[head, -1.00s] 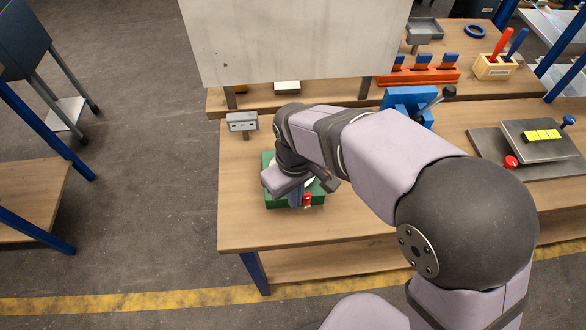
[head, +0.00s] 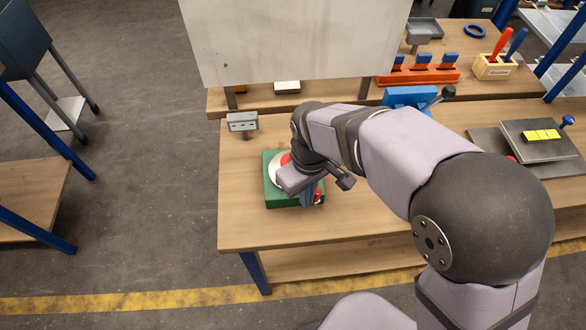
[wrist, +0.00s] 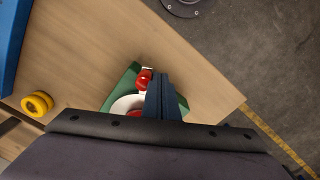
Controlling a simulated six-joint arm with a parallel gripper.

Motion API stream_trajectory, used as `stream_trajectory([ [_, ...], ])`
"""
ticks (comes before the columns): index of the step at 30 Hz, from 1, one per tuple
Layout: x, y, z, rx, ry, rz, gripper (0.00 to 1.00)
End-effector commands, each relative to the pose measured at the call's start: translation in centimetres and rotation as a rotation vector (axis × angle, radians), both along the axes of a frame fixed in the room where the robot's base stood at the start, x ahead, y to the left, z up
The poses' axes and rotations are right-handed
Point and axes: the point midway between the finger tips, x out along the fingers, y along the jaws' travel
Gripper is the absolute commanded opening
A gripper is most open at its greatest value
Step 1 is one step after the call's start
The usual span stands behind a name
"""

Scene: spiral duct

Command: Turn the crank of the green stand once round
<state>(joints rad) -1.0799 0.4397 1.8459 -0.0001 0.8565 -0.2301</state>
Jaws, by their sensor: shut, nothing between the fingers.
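The green stand (head: 280,200) sits on the near wooden table, carrying a white disc (head: 274,170) with a red part (head: 285,158). The crank's red handle (head: 318,196) shows at the stand's right front, partly behind my fingers. My gripper (head: 308,196) points down over the stand's right side and is shut and empty. In the wrist view, the red handle (wrist: 144,78) is just left of my dark blue fingers (wrist: 160,82); I cannot tell whether they touch. My arm and fingers hide part of the disc and the crank.
A small grey panel (head: 242,122) stands behind the green stand. A blue block with a black-knobbed lever (head: 410,97) is behind my arm. A grey plate fixture (head: 540,140) is at right. The table left of the stand is clear.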

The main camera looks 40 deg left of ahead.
Motion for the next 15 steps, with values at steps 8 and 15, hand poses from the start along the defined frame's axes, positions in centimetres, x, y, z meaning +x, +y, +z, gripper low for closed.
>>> stream_trajectory([
  [8,0.9,-0.4,0.1,0.001,0.0,-0.004,0.0],
  [15,2.0,-0.8,0.1,0.001,0.0,-0.002,0.0],
])
